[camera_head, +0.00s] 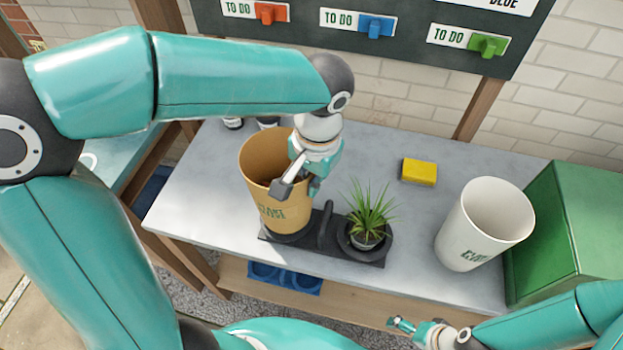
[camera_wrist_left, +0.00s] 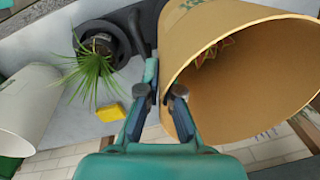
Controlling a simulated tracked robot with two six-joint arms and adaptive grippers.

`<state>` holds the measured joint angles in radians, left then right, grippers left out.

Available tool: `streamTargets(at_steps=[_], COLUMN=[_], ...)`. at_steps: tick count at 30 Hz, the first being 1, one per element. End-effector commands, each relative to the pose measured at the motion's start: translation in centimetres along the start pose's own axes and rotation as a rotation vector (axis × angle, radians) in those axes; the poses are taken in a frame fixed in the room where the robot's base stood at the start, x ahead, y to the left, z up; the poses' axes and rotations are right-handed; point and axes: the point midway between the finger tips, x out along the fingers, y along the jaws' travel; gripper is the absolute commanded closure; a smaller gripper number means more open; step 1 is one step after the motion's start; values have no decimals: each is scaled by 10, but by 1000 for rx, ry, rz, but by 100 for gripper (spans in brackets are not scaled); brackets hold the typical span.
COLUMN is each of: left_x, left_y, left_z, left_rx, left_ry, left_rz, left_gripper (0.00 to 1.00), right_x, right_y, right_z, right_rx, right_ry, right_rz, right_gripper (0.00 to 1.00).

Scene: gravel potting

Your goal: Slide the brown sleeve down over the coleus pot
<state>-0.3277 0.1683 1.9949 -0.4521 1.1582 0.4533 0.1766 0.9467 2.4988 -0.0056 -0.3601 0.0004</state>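The brown sleeve (camera_head: 262,195) stands nearly upright over the left end of the black tray (camera_head: 375,263), its lower edge at or close to the tray. My left gripper (camera_head: 292,180) is at its right rim, one finger inside and one outside, shut on the wall. The left wrist view also shows this gripper (camera_wrist_left: 158,88) and the sleeve (camera_wrist_left: 245,75). Reddish coleus leaves (camera_wrist_left: 213,50) show inside the sleeve, so it is around the plant; the coleus pot is hidden. My right gripper (camera_head: 405,326) is low at the front, away from the sleeve; its opening is unclear.
A spiky green plant (camera_head: 368,215) stands in the tray's right saucer. A white sleeve (camera_head: 485,225), a yellow sponge (camera_head: 419,172) and a green box (camera_head: 575,225) are to the right. The grey tabletop (camera_head: 410,215) is clear between them.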

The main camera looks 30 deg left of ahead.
Motion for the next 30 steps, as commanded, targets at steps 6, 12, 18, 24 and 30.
streamTargets(at_steps=[6, 12, 18, 24, 30], left_x=[8, 8, 8, 8, 7], left_y=[0, 1, 1, 1, 1], left_z=[0, 0, 0, 0, 0], left_rx=[0, 0, 0, 1, 1], left_ry=[0, 0, 0, 0, 0], left_rz=[0, 0, 0, 0, 0], left_gripper=[100, 100, 79, 65, 65], right_x=[6, 6, 6, 6, 6], right_y=[2, 2, 2, 2, 2], right_z=[0, 0, 0, 0, 0], right_rx=[0, 0, 0, 0, 0], right_ry=[0, 0, 0, 0, 0], right_rz=[0, 0, 0, 0, 0], right_gripper=[0, 0, 0, 0, 0])
